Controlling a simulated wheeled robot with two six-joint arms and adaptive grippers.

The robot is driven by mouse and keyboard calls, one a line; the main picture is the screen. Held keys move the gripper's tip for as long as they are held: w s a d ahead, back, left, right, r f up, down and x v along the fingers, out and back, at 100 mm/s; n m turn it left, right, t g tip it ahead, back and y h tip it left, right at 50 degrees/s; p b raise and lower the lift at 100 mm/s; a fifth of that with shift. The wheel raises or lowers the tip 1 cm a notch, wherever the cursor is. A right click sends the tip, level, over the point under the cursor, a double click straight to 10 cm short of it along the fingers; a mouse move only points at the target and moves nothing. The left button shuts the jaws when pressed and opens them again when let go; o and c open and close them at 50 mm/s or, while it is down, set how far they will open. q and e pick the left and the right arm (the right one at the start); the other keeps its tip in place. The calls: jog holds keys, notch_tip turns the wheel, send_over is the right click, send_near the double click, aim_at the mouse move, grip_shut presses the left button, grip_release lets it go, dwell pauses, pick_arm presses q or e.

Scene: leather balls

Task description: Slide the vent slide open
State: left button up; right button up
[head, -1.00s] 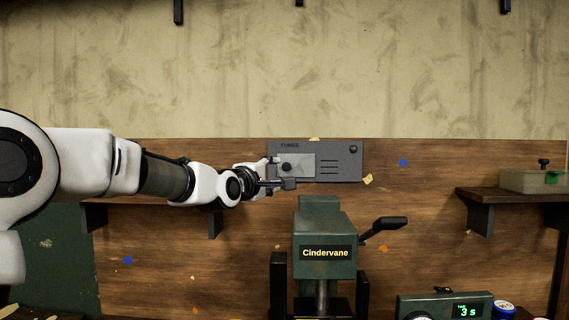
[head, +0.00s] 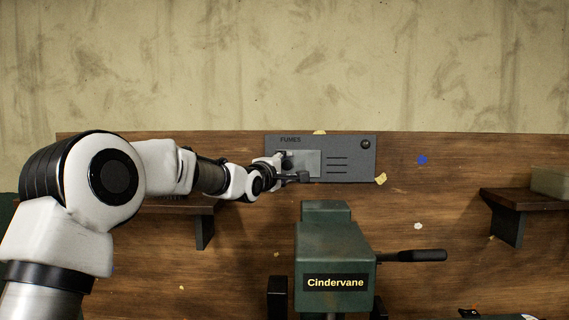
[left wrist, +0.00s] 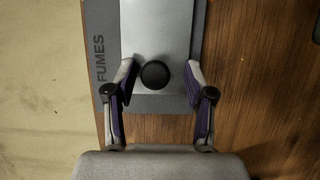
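The grey vent panel marked FUMES (head: 357,145) is on the wooden backboard. Its paler vent slide (head: 311,160) covers the left part, and several dark slots show to its right. In the left wrist view the slide (left wrist: 158,32) carries a round black knob (left wrist: 155,74). My left gripper (left wrist: 160,76) is open, with one finger on each side of the knob and a visible gap to each. In the head view the left gripper (head: 294,167) is at the slide's left end and hides the knob. My right gripper is in neither view.
A green machine labelled Cindervane (head: 335,245) stands below the panel, its black lever (head: 415,256) sticking out right. A wooden shelf (head: 520,199) with a pale box (head: 552,181) is at the right. Another shelf (head: 180,208) is behind my left arm. The wall above is clear.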

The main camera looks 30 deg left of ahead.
pick_arm(q)
jog(key=shift+s+d+r, duration=0.15)
jog(key=shift+s+r, duration=0.1)
jog(key=shift+s, duration=0.05)
jog(key=shift+s+d+r, duration=0.15)
jog(key=shift+s, duration=0.05)
jog(key=shift+c, duration=1.1)
grip_shut()
jog(key=shift+w+d+r, duration=0.1)
jog(key=shift+d, duration=0.1)
jog(key=w+d, duration=0.1)
jog(key=d, duration=0.2)
jog(key=w+d+p, duration=0.1)
jog(key=w+d, duration=0.1)
jog(key=d, duration=0.1)
jog(key=w+d, duration=0.1)
jog(key=d, duration=0.2)
jog(key=shift+w+d+r+p, duration=0.15)
jog(key=shift+w+d+p, duration=0.25)
jog(key=shift+a, duration=0.25)
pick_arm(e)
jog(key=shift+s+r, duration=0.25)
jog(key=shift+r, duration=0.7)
pick_arm(q)
jog(key=shift+d, duration=0.1)
